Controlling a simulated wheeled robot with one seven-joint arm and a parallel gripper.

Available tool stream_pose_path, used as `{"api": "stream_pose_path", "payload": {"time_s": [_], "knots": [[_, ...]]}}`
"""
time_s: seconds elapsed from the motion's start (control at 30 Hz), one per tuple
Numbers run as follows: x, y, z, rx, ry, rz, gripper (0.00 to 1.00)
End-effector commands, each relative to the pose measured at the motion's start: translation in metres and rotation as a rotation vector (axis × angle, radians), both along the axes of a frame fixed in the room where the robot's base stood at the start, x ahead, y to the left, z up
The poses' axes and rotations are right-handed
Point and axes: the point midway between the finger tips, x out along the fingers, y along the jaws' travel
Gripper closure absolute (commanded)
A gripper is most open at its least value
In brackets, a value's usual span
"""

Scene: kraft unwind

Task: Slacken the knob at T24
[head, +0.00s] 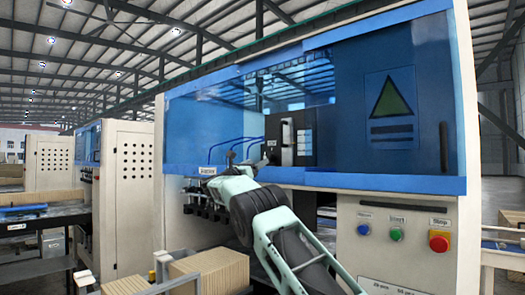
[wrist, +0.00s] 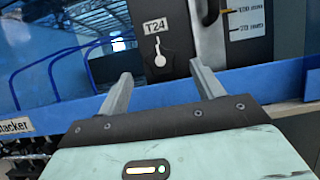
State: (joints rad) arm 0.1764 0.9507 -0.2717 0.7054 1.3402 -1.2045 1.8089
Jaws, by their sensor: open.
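The T24 label (wrist: 155,26) is a white tag on a dark block in the wrist view. Below it is a small white shape (wrist: 159,56) with a thin stem and a round lower end; I cannot tell whether it is the knob itself or a marking. My gripper (wrist: 160,69) is open and empty, its two grey fingers apart on either side of and below this shape. I cannot tell the depth between them. In the head view the dark block (head: 272,135) stands inside the blue machine, with my gripper (head: 246,161) just in front, small and partly hidden by my arm.
A scale marked in mm (wrist: 234,18) stands right of the block. Blue hoses (wrist: 68,78) curve at left. A blue frame edge (wrist: 285,77) runs across below. The cabinet has a red button (head: 439,241), and stacked cardboard (head: 212,272) stands low in front.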

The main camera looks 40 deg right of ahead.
Motion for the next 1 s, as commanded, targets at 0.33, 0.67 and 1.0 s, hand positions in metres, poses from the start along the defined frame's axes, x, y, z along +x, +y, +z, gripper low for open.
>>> {"api": "stream_pose_path", "payload": {"time_s": [0.33, 0.67, 1.0], "knots": [[0.004, -0.039, 0.02, 0.0, 0.0, 0.0, 0.33], [0.004, -0.047, 0.02, -0.001, 0.0, 0.001, 0.33], [0.004, -0.047, 0.02, 0.0, -0.001, 0.001, 0.78]]}}
